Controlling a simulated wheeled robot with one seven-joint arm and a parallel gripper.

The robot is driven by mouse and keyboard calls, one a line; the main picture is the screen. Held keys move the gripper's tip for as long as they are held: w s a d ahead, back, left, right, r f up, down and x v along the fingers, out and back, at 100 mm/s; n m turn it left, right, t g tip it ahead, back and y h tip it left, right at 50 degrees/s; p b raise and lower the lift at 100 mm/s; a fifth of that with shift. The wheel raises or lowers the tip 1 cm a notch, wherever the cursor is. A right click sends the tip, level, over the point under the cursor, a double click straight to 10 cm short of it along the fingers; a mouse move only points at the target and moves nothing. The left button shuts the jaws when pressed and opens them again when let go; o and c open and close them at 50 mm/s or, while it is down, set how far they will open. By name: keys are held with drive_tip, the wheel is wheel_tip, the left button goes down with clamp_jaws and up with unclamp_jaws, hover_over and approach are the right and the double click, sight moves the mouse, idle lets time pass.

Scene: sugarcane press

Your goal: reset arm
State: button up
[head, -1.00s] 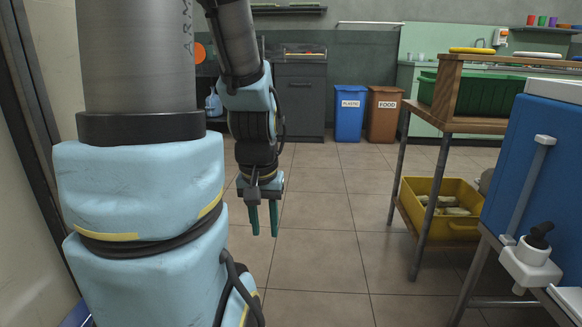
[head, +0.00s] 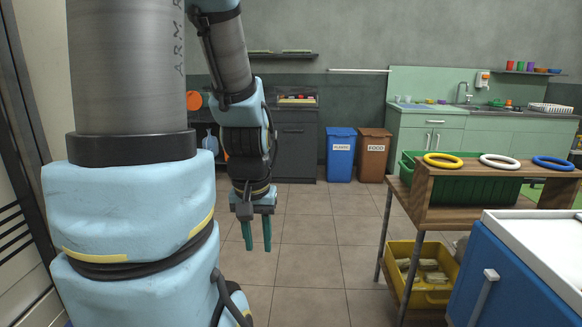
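My gripper (head: 257,236) hangs at the end of my arm, left of the middle in the head view. It points down over the tiled floor. Its two green fingers are apart with a gap between them, and nothing shows in the gap. My arm is bent, with its upper part at the left and its wrist hanging down. No object touches the gripper.
A wooden cart (head: 436,217) at the right carries yellow, white and blue rings, with a yellow crate (head: 433,297) below. A blue cooler (head: 520,292) stands front right. Blue (head: 340,155) and brown (head: 374,156) bins stand behind. The middle floor (head: 313,258) is clear.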

wheel_tip(320, 180, up, 10)
drive_tip(key=p, duration=0.7)
drive_tip(key=shift+r+p, duration=0.15)
drive_tip(key=shift+p, duration=0.25)
